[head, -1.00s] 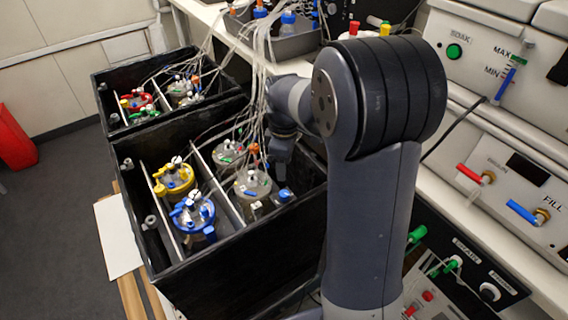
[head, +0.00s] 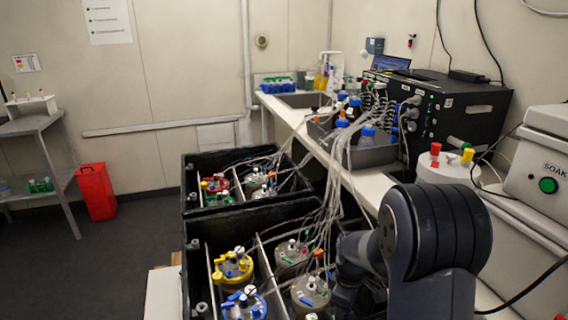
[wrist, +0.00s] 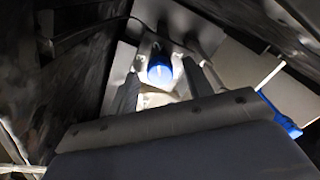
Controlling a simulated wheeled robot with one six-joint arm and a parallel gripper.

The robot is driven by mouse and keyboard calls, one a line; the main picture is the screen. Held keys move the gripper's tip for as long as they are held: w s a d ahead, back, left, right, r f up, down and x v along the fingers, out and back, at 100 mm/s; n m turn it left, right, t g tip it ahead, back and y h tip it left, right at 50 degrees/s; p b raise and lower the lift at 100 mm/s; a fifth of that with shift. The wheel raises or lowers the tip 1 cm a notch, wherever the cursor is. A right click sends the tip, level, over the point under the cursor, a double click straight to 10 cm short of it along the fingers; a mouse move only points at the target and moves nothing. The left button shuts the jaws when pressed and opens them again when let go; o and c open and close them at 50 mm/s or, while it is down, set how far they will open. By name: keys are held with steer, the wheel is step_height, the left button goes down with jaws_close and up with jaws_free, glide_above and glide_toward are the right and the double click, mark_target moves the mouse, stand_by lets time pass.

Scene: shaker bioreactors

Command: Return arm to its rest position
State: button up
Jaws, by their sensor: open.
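My arm (head: 430,235) is still stretched forward over the near black shaker box (head: 215,232), with its wrist down at the box's right side. In the wrist view my gripper (wrist: 164,62) is open, its two dark fingers pointing into the dark box interior. A blue round part (wrist: 160,72) shows between the fingers; I cannot tell whether they touch it. In the head view the fingertips are hidden behind vessels, tubes and the lower picture edge.
Vessels with a yellow lid (head: 232,267) and a blue lid (head: 244,303) stand in the near box. Many clear tubes (head: 330,200) run beside my arm to the bottle tray (head: 370,153). The far box (head: 195,165) is beyond. Open floor lies left, with a red bin (head: 96,190).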

stand_by(0.3)
step_height(320, 180, up, 11)
step_height(320, 180, down, 11)
steer(key=shift+f, duration=0.1)
steer(key=shift+m, duration=0.8)
steer(key=m, duration=0.3)
steer(key=shift+m, duration=0.4)
steer(key=m, duration=1.1)
steer(key=shift+p, duration=0.35)
steer(key=m, duration=0.6)
steer(key=shift+r, duration=0.2)
